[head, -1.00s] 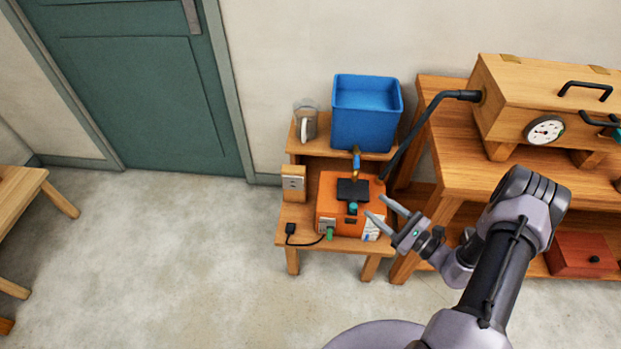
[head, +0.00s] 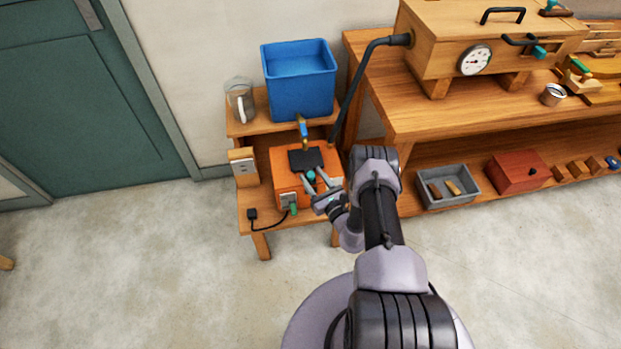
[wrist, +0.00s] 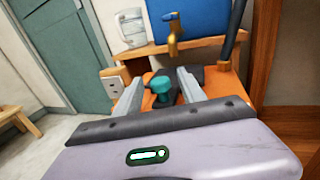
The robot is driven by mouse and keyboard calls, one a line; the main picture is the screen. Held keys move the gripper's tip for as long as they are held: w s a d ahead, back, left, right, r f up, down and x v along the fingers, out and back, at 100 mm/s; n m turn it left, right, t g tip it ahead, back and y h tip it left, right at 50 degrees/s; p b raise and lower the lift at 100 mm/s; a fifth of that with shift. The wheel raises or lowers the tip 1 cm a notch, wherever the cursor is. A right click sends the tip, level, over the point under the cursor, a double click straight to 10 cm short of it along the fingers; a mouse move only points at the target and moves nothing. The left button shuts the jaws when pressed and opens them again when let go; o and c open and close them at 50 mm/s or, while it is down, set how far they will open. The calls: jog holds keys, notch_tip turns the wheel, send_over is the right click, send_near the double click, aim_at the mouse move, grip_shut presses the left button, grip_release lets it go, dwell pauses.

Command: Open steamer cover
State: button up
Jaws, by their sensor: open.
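The orange steamer (head: 262,165) sits on the low wooden stand at the left of the bench. Its dark cover (head: 305,157) lies flat on top, with a teal knob (head: 310,175) at the front. In the wrist view the teal knob (wrist: 161,88) shows between the two fingers, with the dark cover (wrist: 190,75) behind it. My gripper (head: 315,182) is open, its fingers reaching over the steamer's front top on either side of the knob. I cannot tell whether either finger touches it. The fingers and wrist hide part of the steamer's right front.
A blue tank (head: 298,85) with a brass tap (head: 303,128) stands behind the steamer. A glass jug (head: 240,103) and a socket box (head: 243,168) are at the left. A black hose (head: 350,95) runs to the wooden steam box (head: 440,50). Open floor lies in front.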

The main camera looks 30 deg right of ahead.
jog(key=shift+w, duration=0.85)
grip_shut()
jog(key=shift+a, duration=0.1)
dwell(0.7)
